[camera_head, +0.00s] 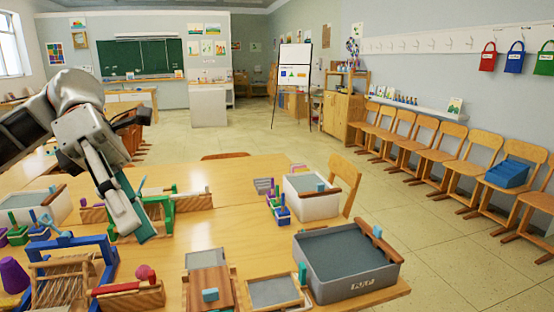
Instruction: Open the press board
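A board-like piece of brown wood (208,287) with a small blue block on it lies at the front middle of the table; I take it for the press board. A grey panel with a wooden lower part (206,258) adjoins its far side. The board looks flat, but its hinge and any base under it cannot be made out. My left gripper (139,229) points down from the upper left, beyond and left of the board, in front of a green frame (168,212). It is apart from the board, and its finger gap is not clear. My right gripper is out of view.
A large grey tray (345,262) stands right of the board, with a small framed grey panel (273,291) between. A blue frame with a wooden rack (70,270) and a wooden block with a red knob (133,290) stand left. The table middle beyond is fairly clear.

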